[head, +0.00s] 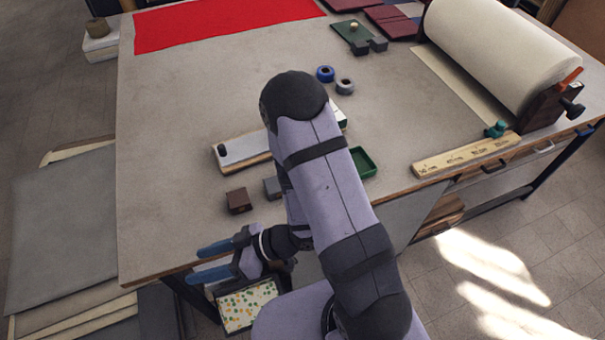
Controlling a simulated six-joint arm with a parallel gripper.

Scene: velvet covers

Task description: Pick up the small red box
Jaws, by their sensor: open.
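A small dark reddish-brown box (237,201) sits on the grey table near its front edge, left of my arm. It is the only small box with a red tint that I can make out. My gripper (199,264) is open, with its two blue fingers apart and pointing left. Nothing shows between the fingers. In the picture it lies below and left of the box, around the table's front edge. I cannot tell its height relative to the tabletop.
A small grey block (271,188) stands right of the box, partly behind my arm. A long white-topped board (243,151) lies behind them. A green tray (364,161) is partly hidden by my arm. The left part of the table (165,150) is clear.

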